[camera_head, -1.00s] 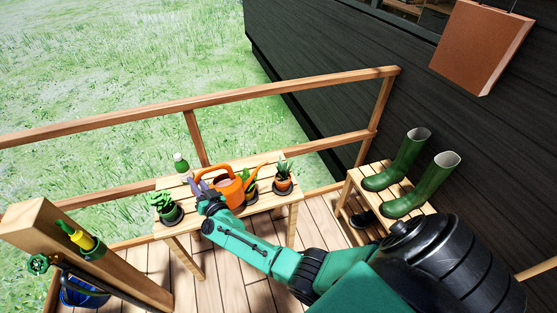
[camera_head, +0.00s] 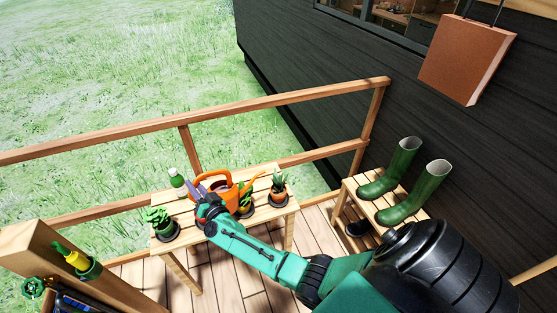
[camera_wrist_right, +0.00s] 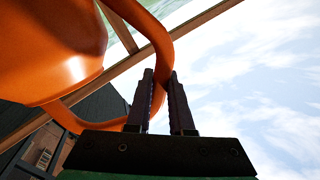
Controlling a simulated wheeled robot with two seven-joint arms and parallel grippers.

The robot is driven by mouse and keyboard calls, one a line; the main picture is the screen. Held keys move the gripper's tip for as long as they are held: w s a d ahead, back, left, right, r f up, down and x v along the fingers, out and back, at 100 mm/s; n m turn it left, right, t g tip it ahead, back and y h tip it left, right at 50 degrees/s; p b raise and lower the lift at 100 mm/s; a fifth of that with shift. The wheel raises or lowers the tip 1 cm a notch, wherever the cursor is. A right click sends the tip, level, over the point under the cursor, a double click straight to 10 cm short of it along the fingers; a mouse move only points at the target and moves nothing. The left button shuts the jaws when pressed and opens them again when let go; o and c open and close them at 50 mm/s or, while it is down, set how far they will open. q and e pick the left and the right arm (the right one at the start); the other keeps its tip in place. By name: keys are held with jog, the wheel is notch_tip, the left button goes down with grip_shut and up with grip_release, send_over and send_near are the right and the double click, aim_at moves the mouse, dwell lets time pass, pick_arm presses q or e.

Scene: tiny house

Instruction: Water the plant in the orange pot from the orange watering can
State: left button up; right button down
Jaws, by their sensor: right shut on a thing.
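The orange watering can (camera_head: 218,192) is at the middle of the slatted wooden table, its spout to the right. My right gripper (camera_head: 200,189) is shut on its handle from the left. In the right wrist view the fingers (camera_wrist_right: 161,76) straddle the orange handle, with the can's body (camera_wrist_right: 50,50) at upper left. I cannot tell whether the can touches the table. The plant in the orange pot (camera_head: 278,192) stands on a dark saucer at the table's right end, just right of the spout. My left gripper is out of view.
A green plant (camera_head: 159,222) stands at the table's left end. Another plant (camera_head: 245,200) is partly hidden beside the can. Green boots (camera_head: 404,180) stand on a stool at right. A wooden railing (camera_head: 240,107) runs behind the table.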

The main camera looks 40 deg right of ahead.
aim_at(190, 196)
jog(key=shift+d+r+m, duration=0.5)
jog(key=shift+d+r, duration=0.3)
jog(key=shift+d, duration=0.05)
jog(key=shift+s+d+r+m, duration=0.2)
jog(key=shift+d+r+m, duration=0.45)
jog(key=shift+d, duration=0.2)
jog(key=shift+d+r+m+t, duration=0.2)
jog(key=shift+d+m+t, duration=0.1)
jog(key=shift+d, duration=0.1)
dwell(1.0)
jog(key=a+f+n, duration=0.1)
jog(key=a+f, duration=0.1)
jog(key=a+f+n+b, duration=0.1)
jog(key=a+f, duration=0.1)
jog(key=w+a+f+n+g, duration=0.1)
jog(key=a+f+n, duration=0.1)
jog(key=shift+a+b, duration=0.15)
jog(key=shift+b, duration=0.15)
jog(key=shift+a, duration=0.15)
jog(key=shift+w+a+f+n, duration=0.1)
jog(key=shift+w+f+n, duration=0.05)
jog(key=shift+f+n, duration=0.1)
jog(key=shift+r, duration=0.15)
